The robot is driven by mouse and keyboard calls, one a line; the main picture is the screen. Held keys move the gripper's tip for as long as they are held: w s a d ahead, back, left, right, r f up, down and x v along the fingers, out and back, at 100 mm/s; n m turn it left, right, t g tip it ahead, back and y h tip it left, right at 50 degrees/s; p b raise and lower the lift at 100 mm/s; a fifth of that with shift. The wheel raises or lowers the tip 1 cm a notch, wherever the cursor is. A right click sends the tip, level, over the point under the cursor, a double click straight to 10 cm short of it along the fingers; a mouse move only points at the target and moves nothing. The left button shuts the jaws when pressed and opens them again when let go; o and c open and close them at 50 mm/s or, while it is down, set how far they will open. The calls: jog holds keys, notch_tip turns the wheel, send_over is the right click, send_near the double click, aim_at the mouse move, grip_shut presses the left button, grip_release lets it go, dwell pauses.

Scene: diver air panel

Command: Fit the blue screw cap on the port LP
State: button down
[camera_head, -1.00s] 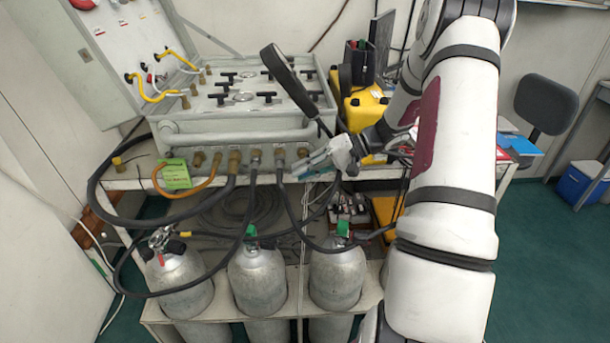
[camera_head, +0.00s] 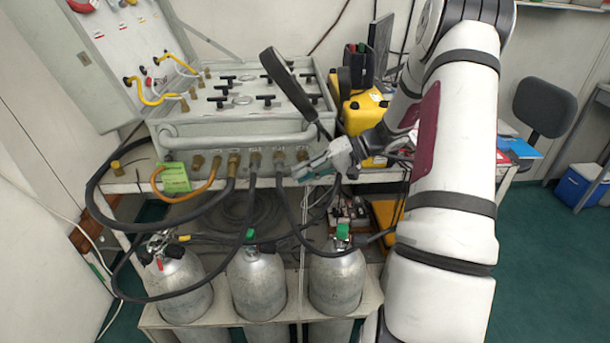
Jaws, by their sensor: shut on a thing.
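My gripper (camera_head: 308,171) is at the front of the air panel (camera_head: 236,130), just below and beside the rightmost front port (camera_head: 302,156). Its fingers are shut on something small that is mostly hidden. It appears to be the blue screw cap, but I cannot make out its shape. The front face carries a row of brass ports, and hoses run from several of them. Their labels are too small to read, so I cannot tell which is LP. I cannot tell whether the gripper or its load touches a port.
Black hoses (camera_head: 283,205) hang below the gripper. A black paddle-like part (camera_head: 289,85) rises over the panel's right side. A yellow case (camera_head: 364,112) stands right of the panel. Grey cylinders (camera_head: 256,285) stand under the bench.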

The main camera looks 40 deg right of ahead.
jog(key=shift+w+d+b, duration=0.45)
jog(key=shift+w+d, duration=0.15)
jog(key=shift+w, duration=0.3)
dwell(0.9)
jog(key=c, duration=1.4)
grip_release()
jog(key=shift+d, duration=0.1)
jog(key=v, duration=1.2)
